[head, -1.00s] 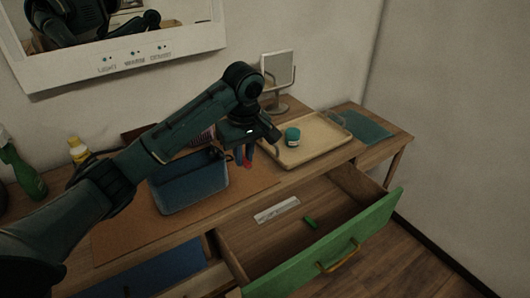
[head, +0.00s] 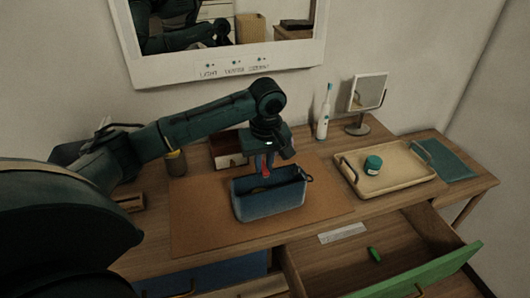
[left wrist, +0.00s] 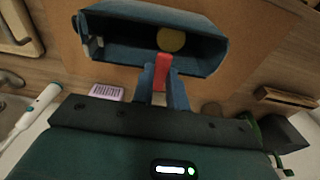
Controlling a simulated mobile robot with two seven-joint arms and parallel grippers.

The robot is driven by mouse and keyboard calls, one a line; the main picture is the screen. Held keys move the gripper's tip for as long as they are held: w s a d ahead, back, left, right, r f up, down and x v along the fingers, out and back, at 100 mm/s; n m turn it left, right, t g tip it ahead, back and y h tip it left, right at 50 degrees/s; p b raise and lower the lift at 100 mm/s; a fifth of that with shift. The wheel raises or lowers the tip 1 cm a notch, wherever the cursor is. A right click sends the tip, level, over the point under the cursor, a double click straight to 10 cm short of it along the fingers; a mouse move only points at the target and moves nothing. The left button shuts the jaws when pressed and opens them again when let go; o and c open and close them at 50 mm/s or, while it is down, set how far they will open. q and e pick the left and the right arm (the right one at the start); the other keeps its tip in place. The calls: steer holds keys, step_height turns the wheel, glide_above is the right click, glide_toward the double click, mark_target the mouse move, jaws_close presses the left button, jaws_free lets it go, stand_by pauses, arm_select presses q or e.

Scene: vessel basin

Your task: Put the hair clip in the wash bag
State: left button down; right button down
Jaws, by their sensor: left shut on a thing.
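The wash bag (head: 268,203) is a blue open-topped pouch standing on the brown mat. It also shows in the left wrist view (left wrist: 105,54), with a round yellow thing (left wrist: 171,39) inside. My left gripper (head: 264,163) points down at the bag's back rim. It is shut on a small red thing, seemingly the hair clip (left wrist: 162,72), which shows between the fingers in the left wrist view. The clip's tip overlaps the bag's rim in that view; I cannot tell whether it touches. My right gripper is not in view.
A tan tray (head: 400,178) with a teal jar (head: 373,164) is to the right. Behind stand an electric toothbrush (head: 325,112) and a small mirror (head: 368,92). The open drawer (head: 340,272) holds a green item (head: 374,254). A small box (head: 226,150) is behind the bag.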

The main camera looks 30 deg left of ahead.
mark_target(266, 172)
arm_select(q)
steer(key=shift+f, duration=1)
steer(key=c, duration=1.3)
jaws_free()
steer(key=r, duration=0.8)
steer(key=s+d+r, duration=0.1)
steer(key=r, duration=0.4)
